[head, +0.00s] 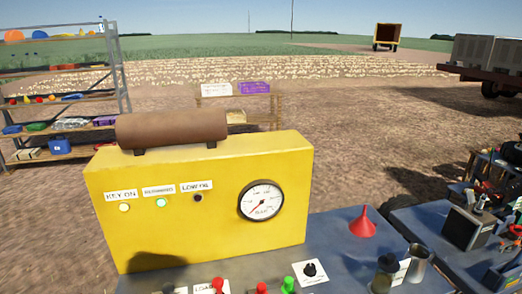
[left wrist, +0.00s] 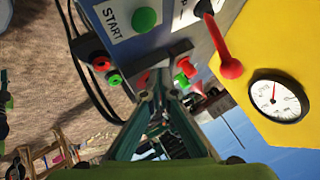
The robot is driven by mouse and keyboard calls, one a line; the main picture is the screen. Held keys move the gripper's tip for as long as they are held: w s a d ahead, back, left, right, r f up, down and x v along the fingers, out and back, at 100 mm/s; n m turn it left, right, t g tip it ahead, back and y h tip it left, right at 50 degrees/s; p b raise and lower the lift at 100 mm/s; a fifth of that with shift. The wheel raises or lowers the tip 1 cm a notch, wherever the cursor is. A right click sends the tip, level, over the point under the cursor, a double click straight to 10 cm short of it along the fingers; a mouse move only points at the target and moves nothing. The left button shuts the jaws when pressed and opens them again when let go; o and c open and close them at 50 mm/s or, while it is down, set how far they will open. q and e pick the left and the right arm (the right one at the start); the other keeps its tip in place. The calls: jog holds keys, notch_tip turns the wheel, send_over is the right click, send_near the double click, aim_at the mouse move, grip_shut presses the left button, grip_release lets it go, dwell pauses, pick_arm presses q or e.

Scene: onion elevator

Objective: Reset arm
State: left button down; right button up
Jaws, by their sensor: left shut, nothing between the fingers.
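My left gripper (left wrist: 160,88) shows in the left wrist view, its dark fingers drawn together and empty. Its tips are close to a grey panel edge with red and green knobs (left wrist: 185,72); I cannot tell whether they touch. Neither arm shows in the head view. A yellow control box (head: 200,215) with a round gauge (head: 261,201) and a brown cylinder (head: 172,129) on top stands in the middle there. Its KEY ON light (head: 124,208) and the green light (head: 161,202) look lit, and the LOW OIL light (head: 198,198) looks dark.
In the left wrist view a START panel with a green button (left wrist: 144,20), a red-knobbed lever (left wrist: 230,68) and black cables (left wrist: 75,40) are close around the gripper. In the head view a red funnel (head: 362,224) and metal cans (head: 418,262) stand on the blue surface. Shelves (head: 60,100) stand at left.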

pick_arm(q)
jog(key=s+d+n, duration=0.2)
jog(key=s+d, duration=0.2)
jog(key=s, duration=0.1)
jog(key=s+a+f+n+g+y, duration=0.25)
jog(key=s+a+n, duration=0.35)
jog(key=s, duration=0.3)
jog(key=s+a+f+n+g+y, duration=0.1)
jog(key=s+a+f+n+y, duration=0.15)
jog(key=s+a+n, duration=0.45)
notch_tip(320, 180, down, 29)
jog(key=s+d+m+g+b, duration=0.1)
jog(key=s+d+b, duration=0.1)
jog(key=b, duration=0.1)
jog(key=s+a+f+b, duration=0.1)
jog(key=s+f, duration=0.7)
jog(key=f, duration=0.1)
jog(key=s+a+f+g+b, duration=0.1)
jog(key=s+a+f, duration=0.1)
jog(key=s+f, duration=0.7)
jog(key=shift+s+a+f+y, duration=0.15)
jog(key=shift+s+a+y, duration=0.15)
jog(key=shift+y, duration=0.1)
